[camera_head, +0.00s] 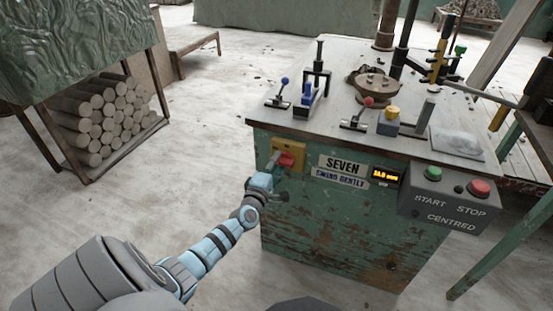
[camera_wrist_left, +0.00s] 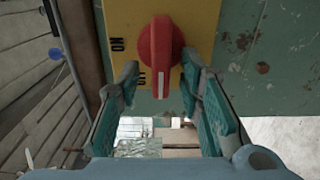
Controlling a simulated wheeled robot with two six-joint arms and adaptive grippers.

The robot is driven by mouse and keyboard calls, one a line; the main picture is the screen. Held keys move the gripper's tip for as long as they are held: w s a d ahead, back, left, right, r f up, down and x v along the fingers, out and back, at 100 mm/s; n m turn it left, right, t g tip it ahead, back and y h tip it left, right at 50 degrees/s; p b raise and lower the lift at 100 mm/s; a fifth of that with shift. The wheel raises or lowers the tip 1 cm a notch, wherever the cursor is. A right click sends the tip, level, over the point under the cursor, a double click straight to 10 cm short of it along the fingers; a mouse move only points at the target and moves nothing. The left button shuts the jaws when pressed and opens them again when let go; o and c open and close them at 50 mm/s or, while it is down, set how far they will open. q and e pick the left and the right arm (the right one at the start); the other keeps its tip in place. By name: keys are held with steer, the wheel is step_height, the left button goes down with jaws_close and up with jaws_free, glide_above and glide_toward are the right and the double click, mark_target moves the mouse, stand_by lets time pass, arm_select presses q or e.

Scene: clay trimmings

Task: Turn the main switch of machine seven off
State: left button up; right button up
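The machine (camera_head: 330,220) is a worn green cabinet with a grey top and a plate reading SEVEN (camera_head: 343,163). Its main switch (camera_head: 286,160) is a red handle on a yellow plate (camera_head: 290,146) at the front's upper left. In the left wrist view the red handle (camera_wrist_left: 161,50) stands lengthwise, its white mark at the lower end. ON reads on the yellow plate (camera_wrist_left: 200,22) to the left; a second label there is partly hidden. My left gripper (camera_head: 270,187) is just below the switch. In the wrist view its fingers (camera_wrist_left: 160,82) are open, one each side of the handle's lower end, with gaps. My right gripper is not in view.
A grey box with a green START button (camera_head: 433,173) and a red STOP button (camera_head: 479,188) juts out at right. Small levers, one with a blue knob (camera_head: 285,81), stand on the top. A rack of clay rolls (camera_head: 105,118) is at left. Floor between is clear.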

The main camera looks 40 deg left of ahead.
arm_select(q)
steer(key=v, duration=1.1)
steer(key=shift+s, duration=0.3)
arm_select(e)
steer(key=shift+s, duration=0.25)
